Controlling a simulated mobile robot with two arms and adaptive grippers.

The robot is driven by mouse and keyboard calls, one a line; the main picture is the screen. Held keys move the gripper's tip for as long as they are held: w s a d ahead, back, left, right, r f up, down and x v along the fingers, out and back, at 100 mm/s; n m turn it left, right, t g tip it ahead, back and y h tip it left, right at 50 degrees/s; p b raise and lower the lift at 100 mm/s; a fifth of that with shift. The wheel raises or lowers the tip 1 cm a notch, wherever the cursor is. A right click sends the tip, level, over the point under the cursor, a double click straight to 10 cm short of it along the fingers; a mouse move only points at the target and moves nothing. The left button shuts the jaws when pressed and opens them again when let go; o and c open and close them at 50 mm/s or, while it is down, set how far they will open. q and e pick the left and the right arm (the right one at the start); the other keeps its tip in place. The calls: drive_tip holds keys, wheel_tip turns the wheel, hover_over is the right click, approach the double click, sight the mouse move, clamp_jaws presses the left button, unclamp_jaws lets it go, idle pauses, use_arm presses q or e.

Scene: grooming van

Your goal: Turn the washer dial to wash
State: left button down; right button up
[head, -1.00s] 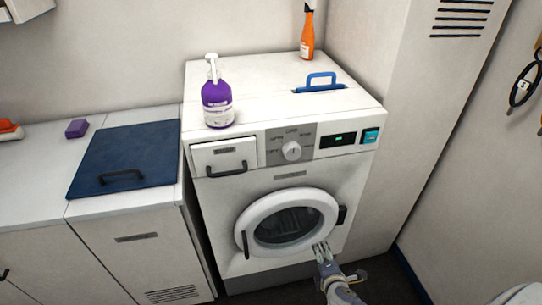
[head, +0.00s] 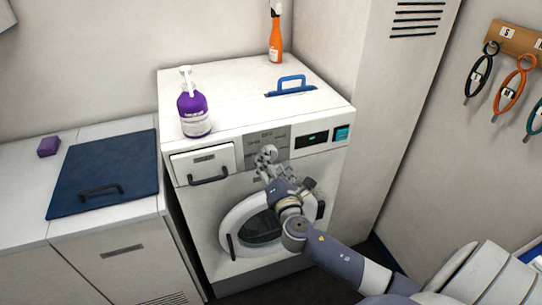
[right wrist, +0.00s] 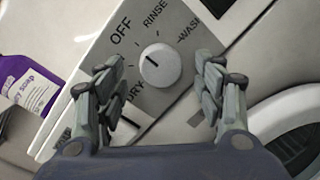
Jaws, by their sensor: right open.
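The white washer dial (right wrist: 160,65) sits on a grey panel (right wrist: 130,48) marked OFF, RINSE, WASH and DRY in the right wrist view. In the head view the dial (head: 267,154) shows just above my right gripper (head: 268,168). The right gripper's two fingers (right wrist: 160,92) are open, one on each side of the dial, and appear apart from it. The washer (head: 215,225) stands with its round door closed. My left gripper is not in view.
A purple soap bottle (head: 195,113) and an orange spray bottle (head: 275,42) stand on the washer top, near a blue handle (head: 290,84). The drawer (head: 203,163) is left of the dial. A tall cabinet (head: 365,100) stands to the right.

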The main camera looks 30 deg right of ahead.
drive_tip(key=shift+x, duration=1.4)
drive_tip(key=shift+c, duration=0.3)
drive_tip(key=c, duration=1)
drive_tip(key=m, duration=0.6)
drive_tip(key=m+g+y+p, duration=0.1)
drive_tip(key=m, duration=0.5)
drive_tip(key=shift+d+r+y, duration=0.1)
drive_tip(key=shift+d+y, duration=0.05)
drive_tip(key=shift+y, duration=0.15)
drive_tip(key=shift+s+m+y+p, duration=0.1)
drive_tip(key=shift+m+y+p, duration=0.5)
drive_tip(key=shift+m, duration=1.6)
